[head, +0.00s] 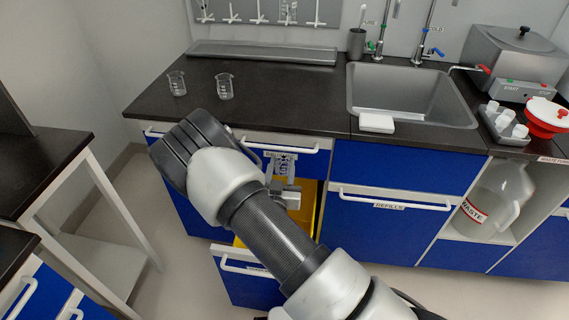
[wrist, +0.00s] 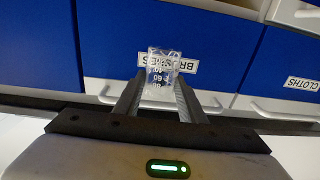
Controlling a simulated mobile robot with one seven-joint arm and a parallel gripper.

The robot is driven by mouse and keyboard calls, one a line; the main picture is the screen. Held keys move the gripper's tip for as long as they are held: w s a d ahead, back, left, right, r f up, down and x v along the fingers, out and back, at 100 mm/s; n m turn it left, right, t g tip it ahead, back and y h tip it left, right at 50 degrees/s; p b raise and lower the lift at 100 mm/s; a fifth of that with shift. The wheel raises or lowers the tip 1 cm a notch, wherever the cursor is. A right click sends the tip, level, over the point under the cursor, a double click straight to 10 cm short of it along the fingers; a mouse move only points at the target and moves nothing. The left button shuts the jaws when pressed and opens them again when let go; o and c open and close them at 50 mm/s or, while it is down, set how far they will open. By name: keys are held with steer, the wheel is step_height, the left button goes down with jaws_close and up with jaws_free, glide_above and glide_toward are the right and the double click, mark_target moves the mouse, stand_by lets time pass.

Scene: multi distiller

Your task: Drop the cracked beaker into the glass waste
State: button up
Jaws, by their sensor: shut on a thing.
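The beaker's upper part shows jagged light lines that may be cracks. In the head view, the held beaker (head: 284,166) is small, in front of the upper drawer's face and above an open drawer with a yellow inside (head: 308,205). My arm covers much of that drawer. The label on its front (head: 250,282) is too small to read, so I cannot tell whether it is the glass waste.
Two beakers (head: 177,84) (head: 225,86) stand on the black counter (head: 290,98). A sink (head: 405,95) is to the right. A jug labelled WASTE (head: 494,200) stands on a shelf. The BRUSHES drawer (wrist: 215,85) is behind the held beaker in the wrist view. A side table (head: 40,165) is at left.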

mark_target(282, 176)
steer(key=shift+f+b, duration=1.7)
steer(key=shift+f, duration=1.1)
steer(key=o, duration=1.1)
